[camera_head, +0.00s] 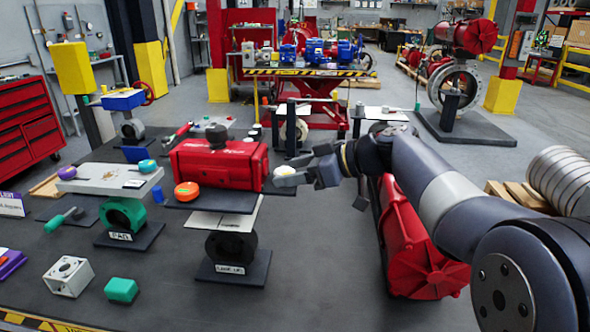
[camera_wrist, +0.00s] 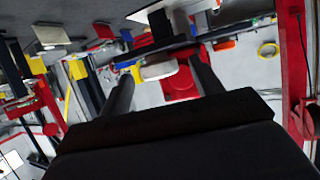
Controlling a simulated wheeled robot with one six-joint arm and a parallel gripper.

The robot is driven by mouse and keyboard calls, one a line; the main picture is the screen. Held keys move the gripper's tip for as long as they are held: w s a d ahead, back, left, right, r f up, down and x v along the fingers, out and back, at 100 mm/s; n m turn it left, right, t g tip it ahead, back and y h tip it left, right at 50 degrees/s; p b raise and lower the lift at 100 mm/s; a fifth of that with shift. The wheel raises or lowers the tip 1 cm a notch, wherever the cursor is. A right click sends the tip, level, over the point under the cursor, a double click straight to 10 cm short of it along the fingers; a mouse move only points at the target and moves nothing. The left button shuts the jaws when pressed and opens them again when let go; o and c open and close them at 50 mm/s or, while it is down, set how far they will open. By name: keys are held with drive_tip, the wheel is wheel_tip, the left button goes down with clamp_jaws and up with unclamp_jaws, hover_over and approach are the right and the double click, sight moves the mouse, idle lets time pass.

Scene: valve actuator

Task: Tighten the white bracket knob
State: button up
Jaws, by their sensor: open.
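The white bracket knob (camera_head: 289,179) sits at the right end of a dark bracket plate (camera_head: 215,204) under a red actuator (camera_head: 219,163). In the wrist view, the white knob (camera_wrist: 158,71) shows between my two finger tips, a little beyond them. My gripper (camera_head: 309,171) is open and empty, just right of the knob in the head view; in the wrist view its fingers (camera_wrist: 165,78) stand well apart. I cannot tell whether a finger touches the knob. The knob's far side is hidden.
An orange knob (camera_head: 187,191) is on the plate's left end. At left, a white plate (camera_head: 106,182) on a green valve carries purple and teal knobs. A white block (camera_head: 68,276) and a green block (camera_head: 121,290) lie on the dark table. A red cylinder (camera_head: 412,250) lies below my arm.

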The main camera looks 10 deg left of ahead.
drive_tip(key=c, duration=1)
drive_tip(key=shift+s+f+b, duration=0.1)
drive_tip(key=shift+f+b, duration=0.05)
drive_tip(key=shift+b, duration=0.45)
drive_tip(key=shift+f+m+t+b, duration=0.1)
drive_tip(key=shift+m+t+b, duration=0.3)
drive_tip(key=shift+t+b, duration=0.15)
drive_tip(key=shift+s+m+t+h+b, duration=0.25)
drive_tip(key=shift+m+t+b, duration=0.35)
drive_tip(key=shift+b, duration=0.35)
drive_tip(key=shift+s+a+m+t+h+b, duration=0.15)
drive_tip(key=shift+m+t+h+b, duration=0.4)
drive_tip(key=shift+m+t+b, duration=0.4)
drive_tip(key=shift+a+r+m+t+h, duration=0.1)
drive_tip(key=shift+r+m+t+h, duration=0.15)
drive_tip(key=shift+m+t+h, duration=0.6)
drive_tip(key=shift+t, duration=0.25)
